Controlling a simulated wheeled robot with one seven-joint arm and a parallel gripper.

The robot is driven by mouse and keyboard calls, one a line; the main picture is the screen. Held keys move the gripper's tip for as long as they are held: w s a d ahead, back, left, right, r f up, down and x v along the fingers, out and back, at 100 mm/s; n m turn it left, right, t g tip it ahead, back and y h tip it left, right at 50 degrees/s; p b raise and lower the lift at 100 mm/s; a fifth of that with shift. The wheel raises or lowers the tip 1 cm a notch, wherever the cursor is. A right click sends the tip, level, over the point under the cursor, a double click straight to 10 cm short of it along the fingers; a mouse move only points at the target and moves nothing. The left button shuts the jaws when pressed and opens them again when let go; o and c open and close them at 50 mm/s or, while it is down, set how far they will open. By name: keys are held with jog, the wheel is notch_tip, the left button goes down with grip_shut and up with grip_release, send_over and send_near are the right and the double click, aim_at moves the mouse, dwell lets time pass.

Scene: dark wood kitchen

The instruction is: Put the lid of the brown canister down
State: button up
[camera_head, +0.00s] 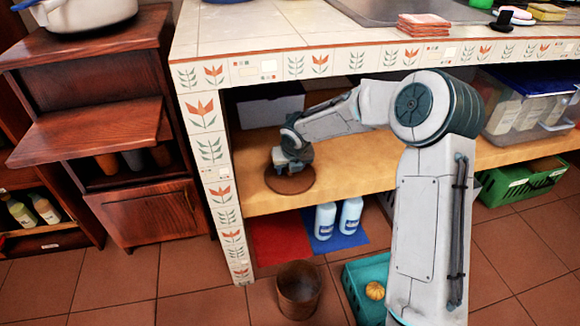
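The brown canister (298,291) stands upright on the tiled floor in front of the counter, its top open. Its lid (290,184), a flat brown disc, is at the wooden shelf under the counter, near the left end. My gripper (291,169) is directly over the middle of the lid and points down at it. The fingertips are too small and hidden to tell whether they close on the lid. I cannot tell whether the lid rests on the shelf or is held just above it.
The shelf (352,178) is bare to the right of the lid. A grey box (268,106) stands behind my gripper. The tiled counter (270,62) overhangs the shelf. Below are two white bottles (325,221) and a teal crate (362,280) right of the canister.

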aim_at(292, 182)
jog(key=shift+r+p, duration=0.3)
jog(key=shift+r, duration=0.2)
jog(key=a+p+v, duration=0.1)
jog(key=p+v, duration=0.3)
jog(key=v, duration=0.3)
jog(key=s+d+r+m+g+h, duration=0.1)
jog(key=s+d+r+m+h, duration=0.15)
jog(key=s+d+m, duration=0.65)
jog(key=s+d+r+m+g+h, duration=0.1)
jog(key=s+d+r+m, duration=0.4)
jog(key=m, duration=0.6)
jog(key=s+d+r+m+y, duration=0.1)
jog(key=s+d+m, duration=0.1)
jog(key=s+m, duration=0.6)
jog(key=s+d+r+m+g+y, duration=0.1)
jog(key=s+d+m, duration=0.1)
jog(key=s+m, duration=0.6)
jog(key=m, duration=0.3)
jog(key=shift+s, duration=0.4)
